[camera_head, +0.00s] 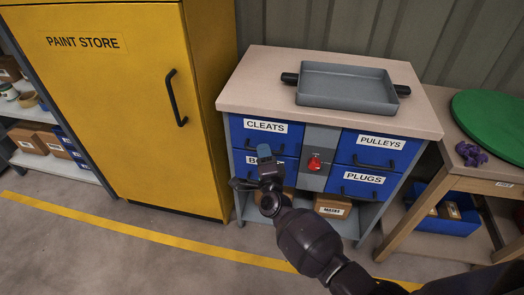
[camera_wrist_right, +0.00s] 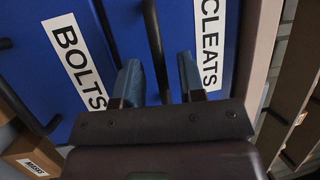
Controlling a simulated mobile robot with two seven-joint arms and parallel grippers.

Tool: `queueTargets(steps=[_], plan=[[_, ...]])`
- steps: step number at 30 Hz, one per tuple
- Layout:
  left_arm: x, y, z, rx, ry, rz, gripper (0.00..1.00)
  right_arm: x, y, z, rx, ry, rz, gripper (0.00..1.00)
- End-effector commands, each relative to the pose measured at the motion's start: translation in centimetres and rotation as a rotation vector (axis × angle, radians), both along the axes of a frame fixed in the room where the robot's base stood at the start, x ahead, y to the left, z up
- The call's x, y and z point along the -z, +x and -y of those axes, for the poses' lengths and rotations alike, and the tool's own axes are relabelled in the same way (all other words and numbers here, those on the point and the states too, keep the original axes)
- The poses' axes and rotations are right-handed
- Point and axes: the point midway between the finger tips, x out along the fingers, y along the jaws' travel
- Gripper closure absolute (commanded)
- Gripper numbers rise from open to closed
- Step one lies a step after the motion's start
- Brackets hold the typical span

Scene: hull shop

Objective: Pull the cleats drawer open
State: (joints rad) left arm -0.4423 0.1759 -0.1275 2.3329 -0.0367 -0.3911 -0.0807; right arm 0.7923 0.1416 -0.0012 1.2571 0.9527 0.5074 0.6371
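The cleats drawer (camera_head: 293,139) is the upper left blue drawer of the cabinet, with a white CLEATS label. Its front looks flush with the cabinet, so it appears closed. In the right wrist view the cleats drawer (camera_wrist_right: 178,22) shows on the right, with its dark bar handle (camera_wrist_right: 154,42) running between my fingers. My right gripper (camera_head: 264,153) is in front of this drawer and hides part of its handle in the head view. In the right wrist view the gripper (camera_wrist_right: 158,82) is open, one blue-tipped finger on each side of the handle, with gaps visible. My left gripper is out of view.
The bolts drawer (camera_wrist_right: 55,75) lies directly below, partly hidden by my gripper in the head view. The pulleys drawer (camera_head: 377,148) and plugs drawer (camera_head: 362,182) are to the right, past a red knob (camera_head: 314,163). A grey tray (camera_head: 345,88) rests on the worktop. A yellow cabinet (camera_head: 120,110) stands left.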

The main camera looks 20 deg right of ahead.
Motion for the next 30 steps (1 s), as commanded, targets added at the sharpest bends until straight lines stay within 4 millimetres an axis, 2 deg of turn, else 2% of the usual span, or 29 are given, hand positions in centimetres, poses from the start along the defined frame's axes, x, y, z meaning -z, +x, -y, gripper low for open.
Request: queueTargets(steps=[6, 15, 17, 23, 30], plan=[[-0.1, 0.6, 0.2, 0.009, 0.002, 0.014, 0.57, -0.2, 1.4, 0.3, -0.001, -0.001, -0.001, 0.63], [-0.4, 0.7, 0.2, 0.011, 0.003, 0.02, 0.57, -0.3, 1.6, 0.3, -0.001, -0.001, 0.0, 0.63], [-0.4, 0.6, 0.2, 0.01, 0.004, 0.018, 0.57, -0.3, 1.6, 0.3, -0.001, -0.001, 0.0, 0.7], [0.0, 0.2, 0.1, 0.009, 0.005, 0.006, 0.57, -0.3, 1.6, 0.3, -0.001, -0.001, 0.0, 1.0], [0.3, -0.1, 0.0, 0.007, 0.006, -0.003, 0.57, -0.3, 1.6, 0.3, -0.001, -0.001, 0.0, 1.0]])
